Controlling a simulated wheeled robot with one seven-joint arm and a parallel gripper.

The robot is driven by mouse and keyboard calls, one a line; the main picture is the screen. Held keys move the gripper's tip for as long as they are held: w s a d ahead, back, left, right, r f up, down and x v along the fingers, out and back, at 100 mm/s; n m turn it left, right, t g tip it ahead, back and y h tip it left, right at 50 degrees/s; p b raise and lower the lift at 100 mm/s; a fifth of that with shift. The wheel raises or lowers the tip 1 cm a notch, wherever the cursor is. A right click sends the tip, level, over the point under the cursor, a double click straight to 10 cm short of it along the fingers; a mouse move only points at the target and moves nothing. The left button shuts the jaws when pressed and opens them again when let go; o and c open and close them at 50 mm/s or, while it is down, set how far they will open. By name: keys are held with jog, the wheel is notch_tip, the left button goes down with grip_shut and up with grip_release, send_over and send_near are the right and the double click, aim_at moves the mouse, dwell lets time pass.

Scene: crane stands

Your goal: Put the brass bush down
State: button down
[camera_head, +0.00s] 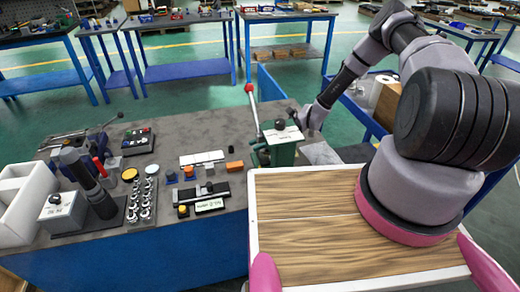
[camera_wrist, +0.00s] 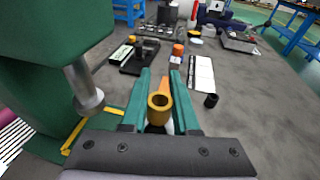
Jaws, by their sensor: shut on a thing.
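The brass bush (camera_wrist: 159,111) is a short hollow yellow ring, held upright between the two green fingers of my gripper (camera_wrist: 160,86) in the wrist view. The gripper is shut on it. The green press (camera_head: 283,153) stands at the right end of the grey bench in the head view, with a red-knobbed lever. In the wrist view its frame fills the left side and its steel ram (camera_wrist: 86,90) hangs to the left of the bush. In the head view my gripper is behind the press top, and the bush is hidden.
A white plate (camera_wrist: 201,80) and a small black cylinder (camera_wrist: 211,100) lie right of the fingers. The grey bench (camera_head: 205,133) has bare room at the back. A black fixture (camera_head: 203,192), an orange block (camera_head: 234,166) and a rack of several metal parts (camera_head: 142,201) stand on it.

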jog(key=shift+w+d+f, duration=0.1)
jog(key=shift+d+f, duration=0.1)
jog(key=shift+f, duration=1.15)
jog(key=shift+f, duration=0.2)
jog(key=c, duration=0.7)
grip_release()
